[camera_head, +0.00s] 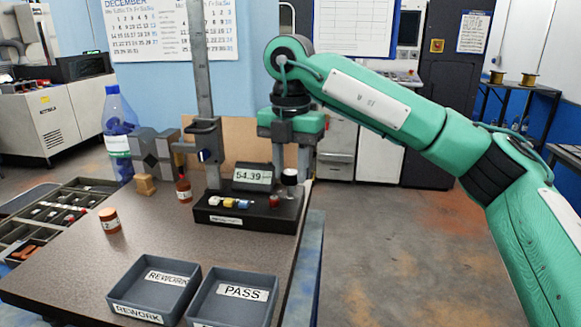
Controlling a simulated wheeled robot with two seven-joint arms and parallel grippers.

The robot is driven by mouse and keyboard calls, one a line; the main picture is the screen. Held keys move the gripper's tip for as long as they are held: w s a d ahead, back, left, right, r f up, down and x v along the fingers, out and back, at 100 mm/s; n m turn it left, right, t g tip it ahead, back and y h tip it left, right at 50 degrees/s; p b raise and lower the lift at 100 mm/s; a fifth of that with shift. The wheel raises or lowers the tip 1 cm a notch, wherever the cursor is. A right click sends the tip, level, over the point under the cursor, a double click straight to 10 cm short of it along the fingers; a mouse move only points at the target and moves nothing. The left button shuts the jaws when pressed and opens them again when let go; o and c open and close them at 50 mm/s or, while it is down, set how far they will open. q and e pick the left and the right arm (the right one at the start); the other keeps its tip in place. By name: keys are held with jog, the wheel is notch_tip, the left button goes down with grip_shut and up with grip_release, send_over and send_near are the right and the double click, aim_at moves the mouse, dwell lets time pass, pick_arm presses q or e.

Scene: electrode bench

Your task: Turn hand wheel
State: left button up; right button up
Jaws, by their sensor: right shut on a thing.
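My right gripper (290,172) reaches in from the right and points down at the right end of a black instrument (240,214). Its fingers stand on either side of a round black-topped knob (289,177) with a pale lower part, which I take to be the hand wheel. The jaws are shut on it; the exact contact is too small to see. The instrument's display (252,177) reads about 54.39. A small red knob (274,201) sits beside the black-topped knob. My left gripper is not in view.
A tall metal column (203,80) with a sliding bracket stands behind the instrument. REWORK (190,268) and PASS (274,283) trays lie in front. A blue bottle (118,125), an orange-brown jar (109,221) and a parts tray (22,226) are at left. The tabletop's middle is clear.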

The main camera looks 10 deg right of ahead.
jog(key=shift+r, duration=0.1)
dwell(0.4)
jog(key=o, duration=0.9)
jog(key=shift+o, duration=0.4)
